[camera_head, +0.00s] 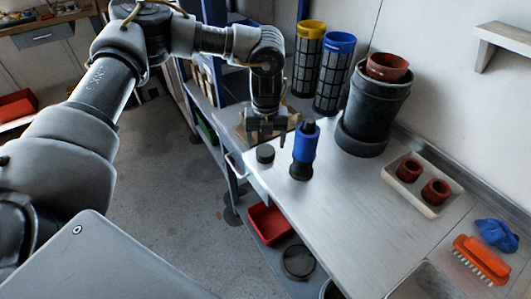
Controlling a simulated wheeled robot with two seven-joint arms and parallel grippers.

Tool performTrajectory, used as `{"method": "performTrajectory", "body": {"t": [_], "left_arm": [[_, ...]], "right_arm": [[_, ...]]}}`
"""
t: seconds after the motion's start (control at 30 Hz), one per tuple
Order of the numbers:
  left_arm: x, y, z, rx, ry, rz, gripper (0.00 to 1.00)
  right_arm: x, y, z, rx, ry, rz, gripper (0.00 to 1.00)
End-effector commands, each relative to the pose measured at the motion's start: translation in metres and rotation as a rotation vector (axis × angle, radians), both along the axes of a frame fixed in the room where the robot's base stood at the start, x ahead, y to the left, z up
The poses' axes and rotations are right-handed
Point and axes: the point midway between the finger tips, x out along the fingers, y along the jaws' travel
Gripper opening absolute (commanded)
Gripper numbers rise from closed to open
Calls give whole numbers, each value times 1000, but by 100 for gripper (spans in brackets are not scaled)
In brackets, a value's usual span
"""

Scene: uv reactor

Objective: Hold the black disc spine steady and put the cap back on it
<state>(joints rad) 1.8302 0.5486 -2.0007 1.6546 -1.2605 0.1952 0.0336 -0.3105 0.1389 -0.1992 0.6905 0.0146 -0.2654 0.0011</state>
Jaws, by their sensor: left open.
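A blue and black upright piece (305,146), which looks like the disc spine, stands on the steel bench with a dark base and a narrower black top. My right gripper is out of view.
A large dark cylinder (372,112) with a red-brown ring stands behind right. Yellow-topped (308,58) and blue-topped (334,72) mesh cylinders stand at the back. A pale tray (430,208) holds two red-brown rings. An orange brush (482,258) and blue cloth (496,234) lie right. The bench middle is clear.

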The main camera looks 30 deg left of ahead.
Motion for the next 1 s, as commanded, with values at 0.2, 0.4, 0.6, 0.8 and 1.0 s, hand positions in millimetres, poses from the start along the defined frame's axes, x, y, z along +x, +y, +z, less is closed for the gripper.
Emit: {"method": "performTrajectory", "body": {"t": [0.2,0.4,0.6,0.8,1.0], "left_arm": [[-1,2,-32,1,3,1,73],[-1,2,-43,1,0,0,73],[-1,2,-43,1,0,0,73],[-1,2,-43,1,0,0,60],[-1,2,-43,1,0,0,33]], "right_arm": [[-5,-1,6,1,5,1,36],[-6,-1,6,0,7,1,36],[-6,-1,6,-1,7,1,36],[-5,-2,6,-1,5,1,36],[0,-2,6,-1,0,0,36]]}}
